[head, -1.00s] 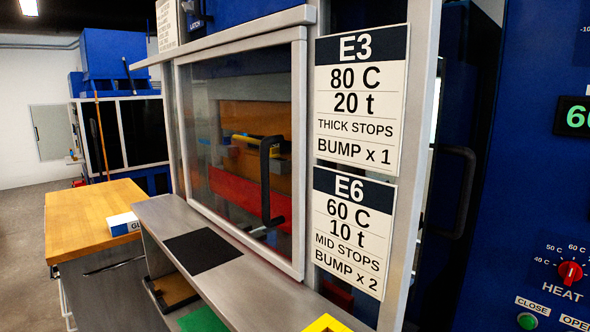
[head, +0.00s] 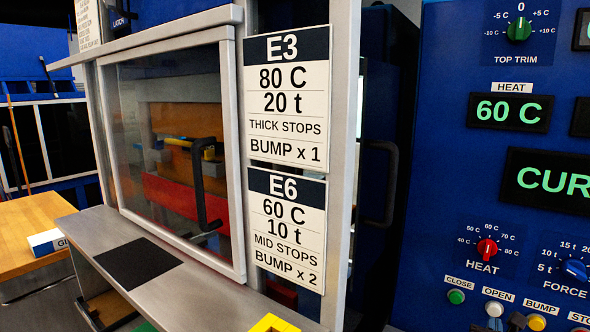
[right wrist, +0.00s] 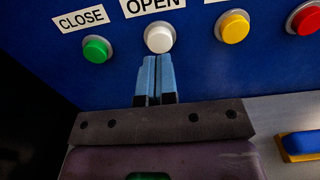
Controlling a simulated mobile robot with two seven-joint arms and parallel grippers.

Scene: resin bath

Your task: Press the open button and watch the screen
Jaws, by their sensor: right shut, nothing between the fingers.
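The open button (head: 494,309) is white and sits under its OPEN label on the blue control panel. It also shows in the right wrist view (right wrist: 159,37). My right gripper (right wrist: 156,58) is shut and empty, its blue fingertips at the lower edge of the white button; whether they touch it, I cannot tell. In the head view the gripper (head: 496,324) shows only partly at the bottom edge. A dark screen (head: 550,182) reads "CUR" in green, cut off by the right edge. My left gripper is not in view.
A green close button (head: 456,297) is left of the white one, a yellow bump button (head: 536,322) right of it. The heat display (head: 508,112) reads 60 C. The press door (head: 165,150) is closed. A card (head: 287,165) lists E3 and E6 settings.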

